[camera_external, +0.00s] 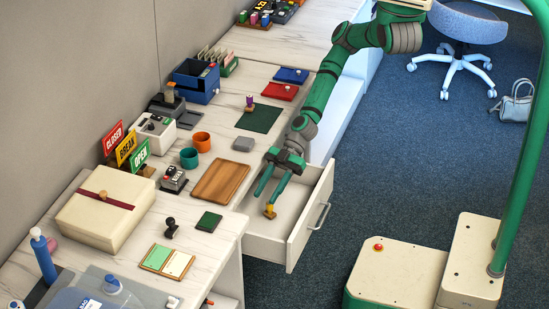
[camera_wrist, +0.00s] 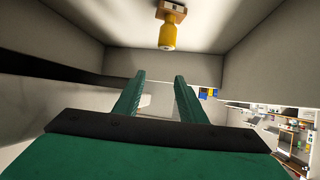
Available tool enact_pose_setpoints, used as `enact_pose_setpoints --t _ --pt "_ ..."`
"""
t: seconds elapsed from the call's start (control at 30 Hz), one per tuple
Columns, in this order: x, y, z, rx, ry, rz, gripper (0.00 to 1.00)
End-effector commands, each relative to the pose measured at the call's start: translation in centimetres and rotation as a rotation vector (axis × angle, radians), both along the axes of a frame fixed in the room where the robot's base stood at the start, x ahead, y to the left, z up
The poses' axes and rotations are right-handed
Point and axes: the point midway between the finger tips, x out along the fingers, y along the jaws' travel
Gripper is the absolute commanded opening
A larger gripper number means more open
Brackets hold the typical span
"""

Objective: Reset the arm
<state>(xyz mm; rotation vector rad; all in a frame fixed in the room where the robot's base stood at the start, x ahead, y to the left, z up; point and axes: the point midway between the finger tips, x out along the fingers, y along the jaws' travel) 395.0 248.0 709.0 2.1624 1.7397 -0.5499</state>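My gripper (camera_external: 265,198) reaches down into the open drawer (camera_external: 297,238) of the desk. Its two green fingers are spread apart with nothing between them, as the wrist view also shows at the fingertips (camera_wrist: 159,75). A small yellow-handled object with a wooden base (camera_external: 269,211) is in the drawer, close to the fingertips in the external view. In the wrist view the yellow object (camera_wrist: 168,36) is beyond the fingertips and apart from them. The drawer walls surround the fingers.
A dark green mat (camera_external: 259,118) lies farther back. The drawer front with its handle (camera_external: 319,216) juts out over the carpet.

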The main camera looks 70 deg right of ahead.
Motion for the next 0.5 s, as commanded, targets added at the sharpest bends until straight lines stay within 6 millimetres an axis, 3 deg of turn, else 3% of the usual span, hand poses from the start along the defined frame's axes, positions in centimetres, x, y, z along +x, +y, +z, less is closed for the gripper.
enact_pose_setpoints --t 0.27,0.37,0.5 --pt "0.0 -0.2 0.0 0.000 0.000 -0.002 0.37" --pt "0.0 -1.1 -0.1 -0.001 -0.001 -0.013 0.37" --pt "-0.2 -4.1 -0.2 -0.004 -0.011 -0.046 0.37"
